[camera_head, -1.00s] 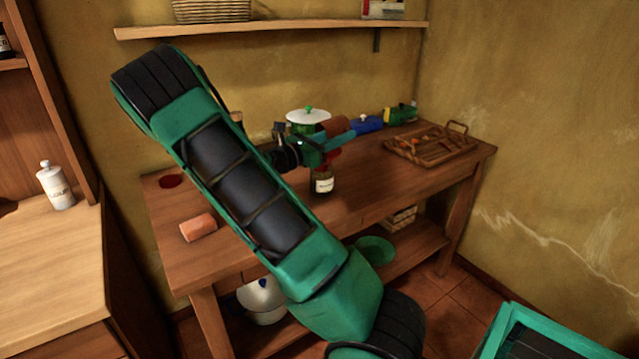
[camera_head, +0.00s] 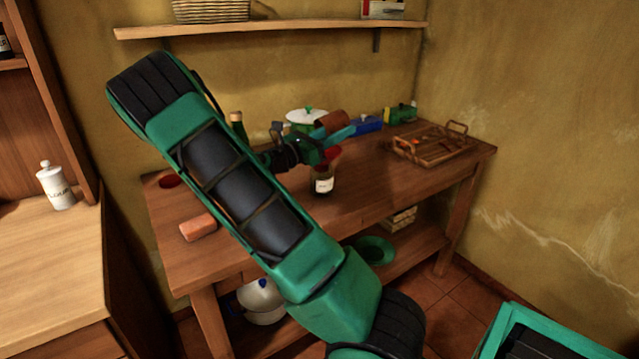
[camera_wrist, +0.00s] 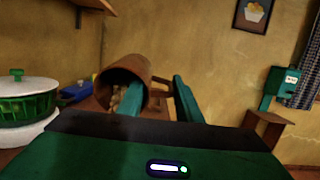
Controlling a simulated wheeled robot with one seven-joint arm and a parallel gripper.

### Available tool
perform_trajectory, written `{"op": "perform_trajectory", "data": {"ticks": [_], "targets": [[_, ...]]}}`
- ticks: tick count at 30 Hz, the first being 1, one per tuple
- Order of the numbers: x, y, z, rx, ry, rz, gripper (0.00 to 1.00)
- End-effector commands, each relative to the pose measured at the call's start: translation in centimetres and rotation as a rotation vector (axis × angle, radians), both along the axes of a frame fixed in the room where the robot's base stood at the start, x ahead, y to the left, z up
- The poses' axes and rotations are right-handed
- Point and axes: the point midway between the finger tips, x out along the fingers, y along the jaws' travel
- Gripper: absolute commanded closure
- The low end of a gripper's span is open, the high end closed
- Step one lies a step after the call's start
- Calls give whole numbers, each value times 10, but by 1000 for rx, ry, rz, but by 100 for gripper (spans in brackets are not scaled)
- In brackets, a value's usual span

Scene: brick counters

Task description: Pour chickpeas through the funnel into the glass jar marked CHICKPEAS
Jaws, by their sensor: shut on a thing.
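A brown cup (camera_head: 332,120) is held on its side above the wooden table; in the wrist view the cup (camera_wrist: 141,69) shows its open mouth, with pale chickpeas (camera_wrist: 115,98) inside. My gripper (camera_head: 346,133) is shut on the cup. In the wrist view one teal finger of my gripper (camera_wrist: 160,96) crosses the mouth and the other is right of the cup. The glass jar (camera_head: 323,184), dark with a white label too small to read, stands on the table below. A red funnel (camera_head: 333,153) shows at its top, partly hidden by my gripper. No falling chickpeas can be made out.
A green pot with a white lid (camera_head: 307,115), a blue object (camera_head: 368,124) and a wooden tray (camera_head: 432,160) stand toward the back. An orange-brown block (camera_head: 198,228) lies at the front left. The tabletop right of the jar is clear.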

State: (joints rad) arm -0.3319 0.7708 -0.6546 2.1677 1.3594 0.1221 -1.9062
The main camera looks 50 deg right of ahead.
Motion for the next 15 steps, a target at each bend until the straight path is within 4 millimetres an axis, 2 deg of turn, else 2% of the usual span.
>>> {"op": "perform_trajectory", "data": {"ticks": [15], "targets": [[0,1,5,-23,5,0,100]]}}
